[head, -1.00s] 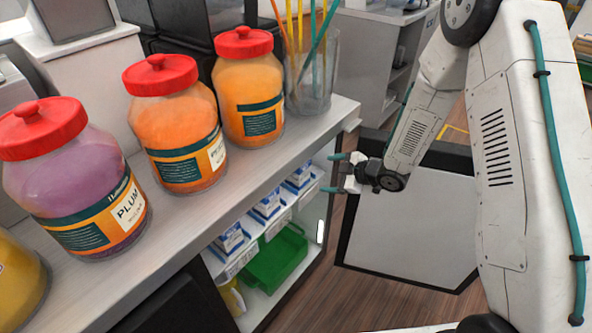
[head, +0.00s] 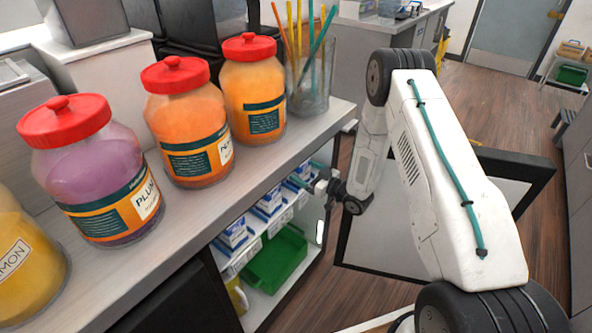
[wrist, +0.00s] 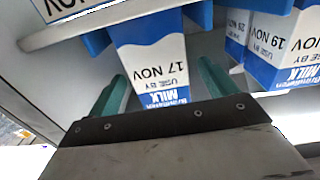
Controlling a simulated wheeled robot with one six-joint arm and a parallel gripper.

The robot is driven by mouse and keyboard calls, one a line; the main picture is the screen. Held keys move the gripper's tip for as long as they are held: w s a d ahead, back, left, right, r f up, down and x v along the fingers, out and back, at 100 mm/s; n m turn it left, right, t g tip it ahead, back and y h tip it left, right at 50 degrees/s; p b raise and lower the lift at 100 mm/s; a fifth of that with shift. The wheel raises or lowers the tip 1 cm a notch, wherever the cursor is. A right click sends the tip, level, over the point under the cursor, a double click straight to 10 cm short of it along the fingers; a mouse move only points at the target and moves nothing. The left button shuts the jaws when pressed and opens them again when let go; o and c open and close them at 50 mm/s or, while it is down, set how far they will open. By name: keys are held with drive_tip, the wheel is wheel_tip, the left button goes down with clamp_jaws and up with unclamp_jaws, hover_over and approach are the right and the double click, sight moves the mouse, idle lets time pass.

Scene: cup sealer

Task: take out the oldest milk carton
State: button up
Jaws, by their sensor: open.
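Blue and white milk cartons stand in a row on the upper shelf of the open cabinet below the counter, in the head view (head: 268,206). My gripper (head: 316,176) is at the right end of this row. In the wrist view, upside down, a carton marked 17 NOV (wrist: 150,58) appears between the two teal fingers of my open gripper (wrist: 162,80), with gaps on both sides. A carton marked 19 NOV (wrist: 285,45) stands to the right. Another carton behind it has a partly hidden date. A cropped carton (wrist: 70,5) shows at top left, its day unreadable.
A green bin (head: 276,260) sits on the lower shelf. The counter (head: 205,225) above holds red-lidded jars (head: 185,125) and a clear cup of straws (head: 310,85). A pale shelf edge (wrist: 110,17) crosses the wrist view near the carton. Open floor lies to the right.

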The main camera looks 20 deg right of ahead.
drive_tip(key=x, duration=0.3)
drive_tip(key=shift+w+a, duration=0.2)
drive_tip(key=shift+r, duration=0.1)
drive_tip(key=c, duration=1.4)
drive_tip(key=shift+c, duration=0.2)
